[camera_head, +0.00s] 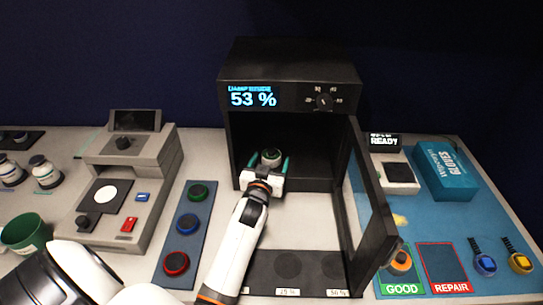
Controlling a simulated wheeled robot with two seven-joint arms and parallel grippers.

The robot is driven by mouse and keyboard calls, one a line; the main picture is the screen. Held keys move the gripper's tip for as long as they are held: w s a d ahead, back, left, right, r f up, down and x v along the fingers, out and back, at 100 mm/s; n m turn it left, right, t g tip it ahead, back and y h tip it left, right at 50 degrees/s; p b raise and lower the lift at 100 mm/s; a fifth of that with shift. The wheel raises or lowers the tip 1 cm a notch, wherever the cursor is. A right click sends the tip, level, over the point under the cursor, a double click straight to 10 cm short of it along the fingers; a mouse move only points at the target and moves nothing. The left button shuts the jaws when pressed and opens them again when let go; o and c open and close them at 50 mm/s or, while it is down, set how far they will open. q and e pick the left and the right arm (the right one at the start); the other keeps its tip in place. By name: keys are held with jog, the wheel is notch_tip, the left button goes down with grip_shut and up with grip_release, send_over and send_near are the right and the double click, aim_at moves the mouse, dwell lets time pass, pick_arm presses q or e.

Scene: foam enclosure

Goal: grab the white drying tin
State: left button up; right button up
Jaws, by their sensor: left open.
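The black drying cabinet (290,68) stands in the middle with its glass door (371,200) swung open to the right. Inside it, near the back, is a small round tin (271,156) with a white rim and a dark greenish top. My left gripper (267,163) reaches into the cabinet from the front. Its two green fingertips are apart, one on each side of the tin. I cannot tell whether they touch it. The tin's lower part is hidden by the gripper. My right gripper is not in view.
The cabinet display (253,98) reads 53 %. A teal glove box (446,170) is on the right.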

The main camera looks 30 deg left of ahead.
aim_at(270, 156)
pick_arm(q)
jog(key=shift+w+a+r, duration=0.2)
jog(key=shift+w+r, duration=0.05)
jog(key=shift+w, duration=0.05)
jog(key=x, duration=0.1)
jog(key=p+x, duration=0.1)
jog(key=x, duration=0.1)
jog(key=shift+w+a+r+p, duration=0.15)
jog(key=shift+a+r+p, duration=0.05)
jog(key=shift+r+p, duration=0.1)
jog(key=shift+w+a+f, duration=0.15)
jog(key=shift+w+a, duration=0.05)
jog(key=shift+w, duration=0.3)
jog(key=shift+c, duration=0.8)
jog(key=c, duration=0.9)
